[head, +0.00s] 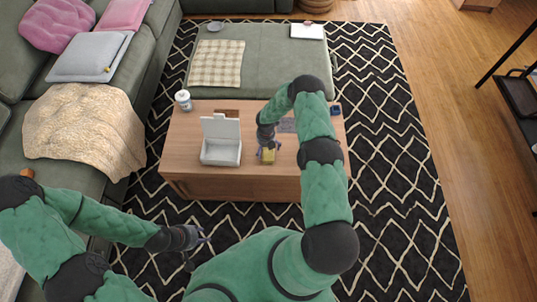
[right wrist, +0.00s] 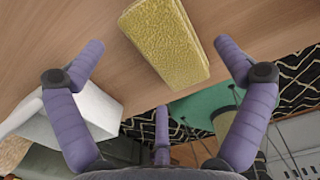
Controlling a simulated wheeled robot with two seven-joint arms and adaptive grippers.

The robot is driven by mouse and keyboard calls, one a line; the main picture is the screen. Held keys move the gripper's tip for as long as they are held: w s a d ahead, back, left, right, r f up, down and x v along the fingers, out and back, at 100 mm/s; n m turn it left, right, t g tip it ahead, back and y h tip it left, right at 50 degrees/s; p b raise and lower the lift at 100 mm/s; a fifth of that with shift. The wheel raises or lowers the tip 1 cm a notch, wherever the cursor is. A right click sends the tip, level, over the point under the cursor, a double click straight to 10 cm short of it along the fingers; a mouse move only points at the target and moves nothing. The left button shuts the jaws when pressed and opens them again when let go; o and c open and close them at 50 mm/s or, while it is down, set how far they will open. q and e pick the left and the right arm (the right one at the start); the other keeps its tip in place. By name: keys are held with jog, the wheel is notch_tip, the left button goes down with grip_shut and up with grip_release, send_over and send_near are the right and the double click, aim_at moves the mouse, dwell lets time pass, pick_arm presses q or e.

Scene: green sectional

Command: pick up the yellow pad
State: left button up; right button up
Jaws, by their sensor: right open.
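The yellow pad (head: 268,155) lies on the wooden coffee table (head: 185,141), near its front edge. In the right wrist view the yellow pad (right wrist: 166,40) is a textured block beyond and between the spread fingers. My right gripper (head: 267,147) is directly over the pad in the head view and hides part of it. In the right wrist view its purple fingers (right wrist: 160,62) are open and empty, with no finger seen closed on the pad. My left gripper (head: 202,240) is in front of the table over the rug, away from the pad, with its fingers apart.
A white open-lidded box (head: 221,151) stands left of the pad on the table; it also shows in the right wrist view (right wrist: 85,112). A white jar (head: 183,100) is at the table's left end. Dark flat items (head: 287,126) lie behind. The green sofa (head: 50,150) borders the left.

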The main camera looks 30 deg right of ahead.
aim_at(266, 152)
notch_tip(266, 152, down, 4)
jog(key=shift+r+b, duration=0.15)
jog(key=shift+b, duration=0.4)
jog(key=shift+s+a, duration=0.1)
jog(key=c, duration=0.9)
jog(key=shift+c, duration=0.2)
